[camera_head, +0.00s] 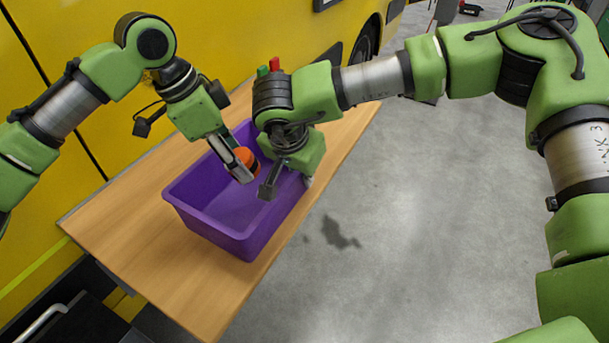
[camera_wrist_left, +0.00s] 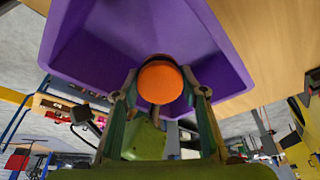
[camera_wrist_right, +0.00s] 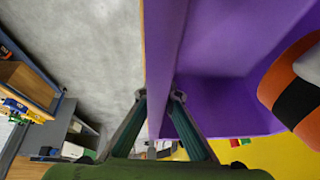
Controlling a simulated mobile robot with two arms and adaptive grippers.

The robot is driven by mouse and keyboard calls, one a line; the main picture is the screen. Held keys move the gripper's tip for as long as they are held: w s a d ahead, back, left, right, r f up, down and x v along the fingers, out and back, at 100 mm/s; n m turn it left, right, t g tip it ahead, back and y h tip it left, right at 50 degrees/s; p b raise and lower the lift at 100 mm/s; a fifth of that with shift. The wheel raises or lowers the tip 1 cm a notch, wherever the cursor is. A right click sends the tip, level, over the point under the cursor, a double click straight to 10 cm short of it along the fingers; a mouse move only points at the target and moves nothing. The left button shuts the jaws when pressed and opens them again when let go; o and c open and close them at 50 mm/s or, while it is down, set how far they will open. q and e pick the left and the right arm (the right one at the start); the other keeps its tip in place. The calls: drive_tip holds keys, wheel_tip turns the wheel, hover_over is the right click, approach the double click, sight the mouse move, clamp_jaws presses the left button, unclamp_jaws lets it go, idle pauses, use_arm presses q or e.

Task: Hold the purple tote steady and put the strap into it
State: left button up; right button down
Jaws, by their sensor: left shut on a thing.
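The purple tote (camera_head: 236,232) stands upright on the wooden table. My left gripper (camera_head: 243,170) is shut on the strap (camera_head: 249,158), an orange roll with a dark band, and holds it over the tote's opening. In the left wrist view the orange strap (camera_wrist_left: 160,82) sits between both fingers, with the tote (camera_wrist_left: 75,50) beyond. My right gripper (camera_wrist_right: 157,98) has its fingers on either side of the tote's wall (camera_wrist_right: 165,50) and appears shut on it. In the head view its fingers are mostly hidden behind its own wrist. The strap (camera_wrist_right: 290,85) also shows in the right wrist view.
The wooden table (camera_head: 130,225) is bare around the tote, with free room toward the front left. A yellow vehicle (camera_head: 235,35) stands close behind the table. Open grey floor (camera_head: 400,230) lies to the right.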

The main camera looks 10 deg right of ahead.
use_arm(q)
drive_tip(key=shift+f, duration=1.2)
drive_tip(key=o, duration=1.4)
drive_tip(key=shift+c, duration=0.2)
drive_tip(key=v, duration=1.2)
use_arm(e)
drive_tip(key=c, duration=2.2)
unclamp_jaws()
